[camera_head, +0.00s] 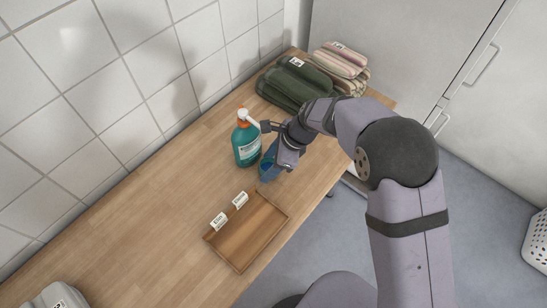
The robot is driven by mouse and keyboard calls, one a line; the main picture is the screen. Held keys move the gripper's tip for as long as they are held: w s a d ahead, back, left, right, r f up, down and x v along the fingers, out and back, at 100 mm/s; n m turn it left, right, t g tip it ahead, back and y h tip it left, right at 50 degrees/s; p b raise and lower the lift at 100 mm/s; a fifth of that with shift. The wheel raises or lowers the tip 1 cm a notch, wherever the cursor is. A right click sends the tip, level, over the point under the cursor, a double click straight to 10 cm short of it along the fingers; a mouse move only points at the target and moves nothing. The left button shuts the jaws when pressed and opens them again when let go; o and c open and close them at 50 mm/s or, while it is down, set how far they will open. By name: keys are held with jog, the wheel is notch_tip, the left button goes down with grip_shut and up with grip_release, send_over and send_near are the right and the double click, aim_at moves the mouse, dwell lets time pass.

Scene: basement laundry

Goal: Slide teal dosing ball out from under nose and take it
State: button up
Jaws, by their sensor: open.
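A teal bottle (246,148) with an orange collar and a white pump nozzle stands upright on the wooden counter. Its white nose (250,115) points right, towards my gripper. A blue-teal rounded shape, which looks like the dosing ball (266,170), shows low beside the bottle's right side. My gripper and wrist hide much of it. My gripper (270,152) is open just right of the bottle, close over the ball. I cannot tell whether a finger touches the ball or the bottle.
A shallow wooden tray (244,250) with two small label cards at its back edge lies nearer on the counter (150,215). Folded green towels (292,84) and striped towels (340,64) lie at the back. A tiled wall bounds the left. Grey cloth (58,297) lies bottom left.

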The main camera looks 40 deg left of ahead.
jog(key=shift+a+f, duration=0.15)
jog(key=shift+f, duration=0.2)
jog(key=c, duration=0.8)
jog(key=shift+o, duration=0.2)
jog(key=shift+s+d+b, duration=0.2)
jog(key=shift+d, duration=1.95)
jog(key=shift+s+d+b, duration=0.15)
jog(key=shift+d+b, duration=0.05)
jog(key=shift+d, duration=1.9)
jog(key=o, duration=1.1)
